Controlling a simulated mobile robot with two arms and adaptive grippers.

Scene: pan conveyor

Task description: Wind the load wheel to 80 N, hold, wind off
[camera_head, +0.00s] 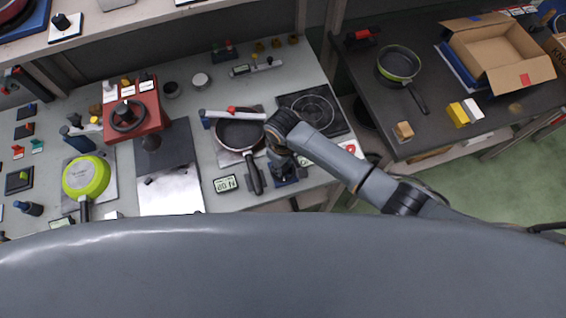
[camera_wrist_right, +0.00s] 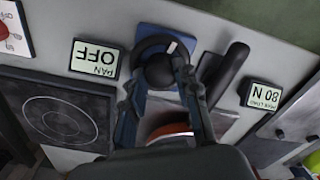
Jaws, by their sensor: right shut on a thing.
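The load wheel (camera_wrist_right: 152,46) is a dark round wheel with a knob and a pale mark, on a blue base (camera_wrist_right: 190,45) in the right wrist view. My right gripper (camera_wrist_right: 163,78) is shut on the load wheel, fingers on either side of its dark knob. In the head view the gripper (camera_head: 284,166) hides most of the wheel. A display (camera_wrist_right: 263,94) reads 80 N, upside down in the wrist view; the likely same display (camera_head: 225,184) is small in the head view. My left gripper is not in view.
A dark pan (camera_head: 238,134) lies left of the wheel, its handle running close to it. A red unit with a wheel (camera_head: 132,112) and a green pan (camera_head: 86,177) are farther left.

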